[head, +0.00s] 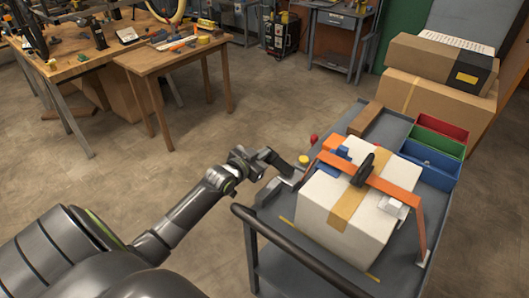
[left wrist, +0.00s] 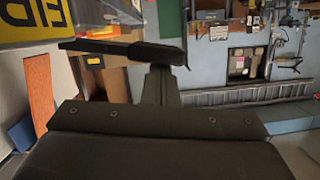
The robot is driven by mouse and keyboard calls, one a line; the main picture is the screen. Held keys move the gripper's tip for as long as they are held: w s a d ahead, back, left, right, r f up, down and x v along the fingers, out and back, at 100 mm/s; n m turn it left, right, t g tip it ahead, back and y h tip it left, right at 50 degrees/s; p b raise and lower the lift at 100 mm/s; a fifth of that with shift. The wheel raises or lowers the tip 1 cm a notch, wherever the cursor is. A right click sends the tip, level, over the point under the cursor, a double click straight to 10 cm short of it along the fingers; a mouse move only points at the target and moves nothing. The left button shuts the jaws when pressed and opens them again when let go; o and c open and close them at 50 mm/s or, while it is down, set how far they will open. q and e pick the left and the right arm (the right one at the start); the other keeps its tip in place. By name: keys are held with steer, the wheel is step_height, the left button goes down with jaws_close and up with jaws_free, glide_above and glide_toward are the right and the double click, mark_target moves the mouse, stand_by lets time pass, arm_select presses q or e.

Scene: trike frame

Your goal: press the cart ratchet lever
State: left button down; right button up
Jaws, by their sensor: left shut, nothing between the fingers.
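A grey cart (head: 290,262) stands at the right in the head view, with a white box (head: 318,200) on it. An orange strap (head: 395,188) runs over the box, with a black lever-like piece (head: 363,169) standing up from it. This looks like the ratchet lever. A small silver piece (head: 391,208) sits by the strap to its right. My left gripper (head: 284,168) is shut and empty at the cart's left edge, left of the box and apart from the black piece. In the left wrist view my gripper (left wrist: 158,52) fills the middle; the lever cannot be made out there. My right gripper is out of view.
A yellow knob (head: 303,160) and a red one (head: 314,139) are near my left gripper. Red (head: 444,127), green (head: 436,143) and blue (head: 428,161) bins line the cart's far right. A black push handle (head: 290,250) crosses the near side. Open floor lies left.

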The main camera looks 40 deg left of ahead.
arm_select(q)
steer(key=shift+a+f+n+h+b, duration=0.2)
steer(key=shift+f+n+b, duration=0.3)
steer(key=shift+f+b, duration=0.35)
steer(key=shift+a+f+n+h+b, duration=0.25)
steer(key=shift+f+n+b, duration=0.25)
steer(key=shift+f+b, duration=0.3)
steer(key=shift+a+f+n+h+b, duration=0.2)
steer(key=shift+f+n+b, duration=0.4)
steer(key=shift+b, duration=0.4)
steer(key=shift+f, duration=0.15)
